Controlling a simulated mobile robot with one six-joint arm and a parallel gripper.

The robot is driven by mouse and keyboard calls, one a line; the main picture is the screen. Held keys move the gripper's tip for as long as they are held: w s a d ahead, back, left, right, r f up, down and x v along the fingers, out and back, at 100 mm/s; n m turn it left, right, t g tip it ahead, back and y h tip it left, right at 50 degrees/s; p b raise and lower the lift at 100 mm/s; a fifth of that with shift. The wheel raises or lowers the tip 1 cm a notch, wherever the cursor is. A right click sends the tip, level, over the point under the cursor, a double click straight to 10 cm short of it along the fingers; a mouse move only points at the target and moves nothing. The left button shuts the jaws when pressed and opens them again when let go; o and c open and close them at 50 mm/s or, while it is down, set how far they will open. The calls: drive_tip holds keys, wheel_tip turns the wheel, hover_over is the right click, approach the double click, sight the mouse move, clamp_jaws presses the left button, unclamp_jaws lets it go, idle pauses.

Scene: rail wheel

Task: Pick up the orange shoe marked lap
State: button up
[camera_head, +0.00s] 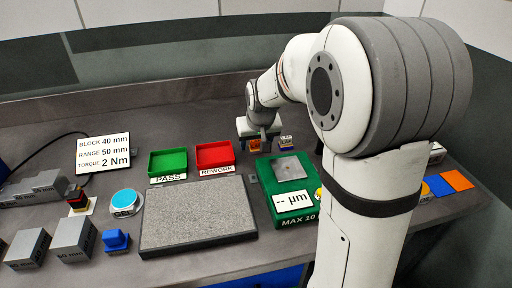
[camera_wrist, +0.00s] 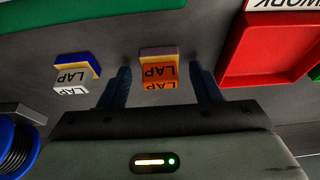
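The orange shoe (camera_head: 255,145) stands on the bench behind the green box, partly under my gripper. In the wrist view the orange shoe (camera_wrist: 159,72) shows the word LAP upside down and a pale purple layer on its far side. My gripper (camera_wrist: 164,84) is open, with one dark finger to the left and one to the right of the shoe. Gaps show between the shoe and both fingers. My gripper (camera_head: 258,132) is pointed down in the head view.
A white shoe marked LAP (camera_wrist: 74,76), with yellow and blue layers, stands left of the left finger; the head view shows it too (camera_head: 286,143). The red REWORK tray (camera_wrist: 268,45) is close to the right finger. The green box (camera_head: 264,190) stands nearer the camera.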

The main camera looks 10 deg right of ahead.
sight(256, 141)
drive_tip(key=c, duration=1)
wheel_tip(256, 141, up, 10)
drive_tip(key=shift+r+p, duration=0.1)
drive_tip(key=shift+p, duration=0.25)
